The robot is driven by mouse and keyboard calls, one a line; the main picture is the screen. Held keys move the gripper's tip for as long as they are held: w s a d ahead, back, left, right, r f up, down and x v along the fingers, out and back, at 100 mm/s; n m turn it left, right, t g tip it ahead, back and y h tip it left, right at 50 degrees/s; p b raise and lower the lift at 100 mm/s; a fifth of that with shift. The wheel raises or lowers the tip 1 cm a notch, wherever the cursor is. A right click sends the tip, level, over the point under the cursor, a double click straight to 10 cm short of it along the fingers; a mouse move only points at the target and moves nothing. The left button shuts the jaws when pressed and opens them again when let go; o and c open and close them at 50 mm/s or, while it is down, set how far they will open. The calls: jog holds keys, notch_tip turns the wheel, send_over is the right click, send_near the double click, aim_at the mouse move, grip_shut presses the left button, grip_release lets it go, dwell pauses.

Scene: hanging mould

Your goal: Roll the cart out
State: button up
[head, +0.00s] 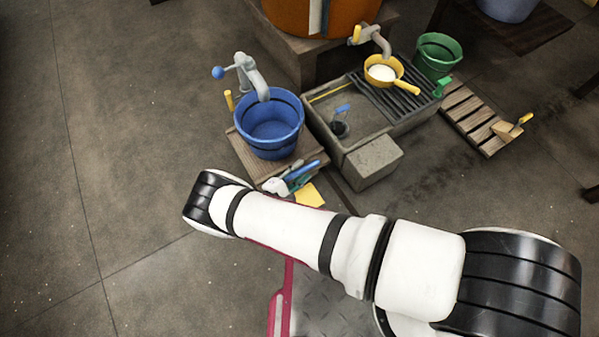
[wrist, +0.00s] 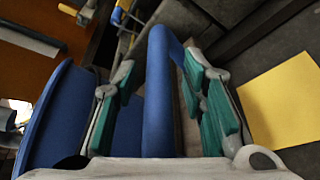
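The cart appears to be the low wooden platform (head: 245,157) under the blue bucket (head: 268,129) in the head view. A blue bar (head: 303,171), which looks like its handle, sticks out at the near side. My gripper (head: 290,183) is at this bar, partly hidden by my arm. In the wrist view the bar (wrist: 159,95) runs between the green finger pads (wrist: 159,72). The bucket's blue side also shows at the left of the wrist view (wrist: 52,120).
A stone sink (head: 350,148) with a grey block (head: 373,160) stands right of the platform. A tap (head: 250,75) overhangs the bucket. A yellow sheet (head: 311,195) lies near my gripper. A wooden pallet (head: 478,119) is farther right. The floor (head: 130,140) at left is clear.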

jog(key=shift+w+d, duration=0.1)
jog(key=shift+w, duration=0.05)
jog(key=shift+c, duration=0.3)
grip_shut()
